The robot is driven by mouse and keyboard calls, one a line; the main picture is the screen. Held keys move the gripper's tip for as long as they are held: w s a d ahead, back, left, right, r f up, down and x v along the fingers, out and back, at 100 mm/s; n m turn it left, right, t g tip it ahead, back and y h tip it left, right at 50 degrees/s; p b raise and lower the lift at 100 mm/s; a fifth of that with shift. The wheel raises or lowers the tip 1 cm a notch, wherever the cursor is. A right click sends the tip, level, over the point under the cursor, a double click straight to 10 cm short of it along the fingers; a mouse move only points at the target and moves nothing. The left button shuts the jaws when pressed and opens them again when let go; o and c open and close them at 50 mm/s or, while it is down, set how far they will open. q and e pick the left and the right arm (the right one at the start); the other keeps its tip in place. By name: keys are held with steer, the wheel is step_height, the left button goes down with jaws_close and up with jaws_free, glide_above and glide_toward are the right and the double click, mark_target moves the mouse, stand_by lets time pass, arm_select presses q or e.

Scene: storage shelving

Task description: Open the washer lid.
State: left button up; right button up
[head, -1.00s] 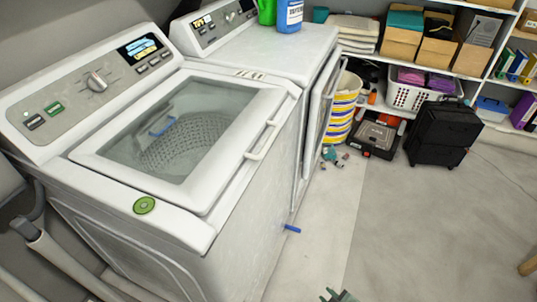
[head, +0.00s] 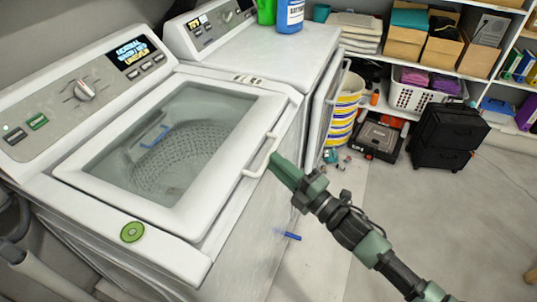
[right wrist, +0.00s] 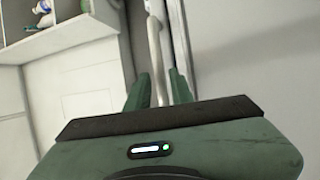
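The washer (head: 110,215) stands at the left in the head view. Its glass-topped white lid (head: 75,172) lies down over the drum and looks shut. A white loop handle (head: 262,157) sticks out from the lid's front edge. My green right gripper (head: 279,166) is at this handle, reaching in from the lower right. In the right wrist view, the two green fingers (right wrist: 158,88) stand apart, with the white handle bar (right wrist: 155,50) between them. I see no clear grip on the bar. My left gripper is out of view.
A second white machine (head: 270,50) with a front door ajar stands beyond the washer, carrying a blue bottle (head: 289,14). A round green item (head: 132,232) lies on the washer's front rim. A black case (head: 446,137) stands on the floor.

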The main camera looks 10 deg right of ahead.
steer(key=shift+x, duration=1.9)
jaws_close()
steer(key=shift+f, duration=0.1)
